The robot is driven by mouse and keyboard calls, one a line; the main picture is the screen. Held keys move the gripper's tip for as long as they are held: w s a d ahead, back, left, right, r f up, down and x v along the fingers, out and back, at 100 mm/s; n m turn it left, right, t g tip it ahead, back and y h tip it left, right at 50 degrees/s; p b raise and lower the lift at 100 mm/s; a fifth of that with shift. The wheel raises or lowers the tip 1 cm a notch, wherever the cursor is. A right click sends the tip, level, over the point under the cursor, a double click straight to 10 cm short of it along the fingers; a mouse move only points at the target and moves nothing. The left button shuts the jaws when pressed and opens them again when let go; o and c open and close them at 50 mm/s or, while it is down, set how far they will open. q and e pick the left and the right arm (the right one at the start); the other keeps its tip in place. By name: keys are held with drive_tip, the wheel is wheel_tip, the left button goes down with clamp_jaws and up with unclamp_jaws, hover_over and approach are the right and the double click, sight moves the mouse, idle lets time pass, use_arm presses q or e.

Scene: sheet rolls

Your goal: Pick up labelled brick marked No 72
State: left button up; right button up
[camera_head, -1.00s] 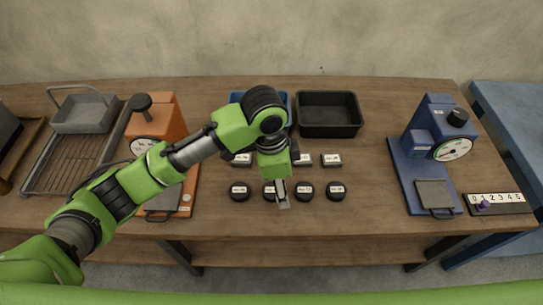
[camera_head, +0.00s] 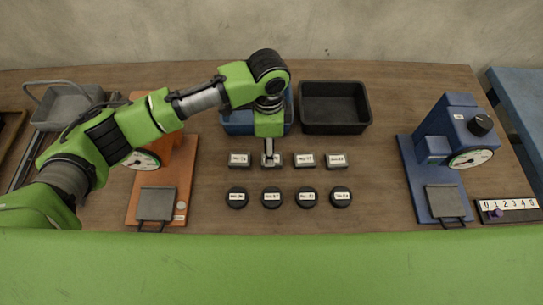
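A row of small dark bricks with white labels lies on the wooden table. The first (camera_head: 239,160), third (camera_head: 304,160) and fourth (camera_head: 335,160) show clearly. The second brick (camera_head: 276,163) is partly hidden by my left gripper. The printed labels are too small for me to read surely, so I cannot tell which is No 72. My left gripper (camera_head: 269,158) points down at the second brick, at or just above it. I cannot tell whether its fingers are open or closed around the brick. My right gripper is not in view.
Several round black labelled pucks (camera_head: 271,198) form a row in front. A blue bin (camera_head: 240,123), partly behind my arm, and a black bin (camera_head: 335,107) stand behind. An orange scale (camera_head: 156,204) is left; a blue scale (camera_head: 420,180) and number strip (camera_head: 508,210) are right.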

sight(278, 156)
use_arm(q)
wheel_tip(278, 156, down, 2)
drive_tip(key=shift+f, duration=0.25)
drive_tip(key=shift+w+f, duration=0.1)
drive_tip(key=shift+f, duration=0.25)
drive_tip(key=shift+w+d+f+p, duration=0.15)
drive_tip(key=shift+f+p, duration=0.25)
drive_tip(key=shift+f, duration=0.2)
drive_tip(key=shift+w+d+f+p, duration=0.15)
drive_tip(key=shift+f+p, duration=0.2)
drive_tip(key=shift+f, duration=0.25)
wheel_tip(278, 156, down, 2)
drive_tip(key=shift+f, duration=0.4)
drive_tip(key=c, duration=1.2)
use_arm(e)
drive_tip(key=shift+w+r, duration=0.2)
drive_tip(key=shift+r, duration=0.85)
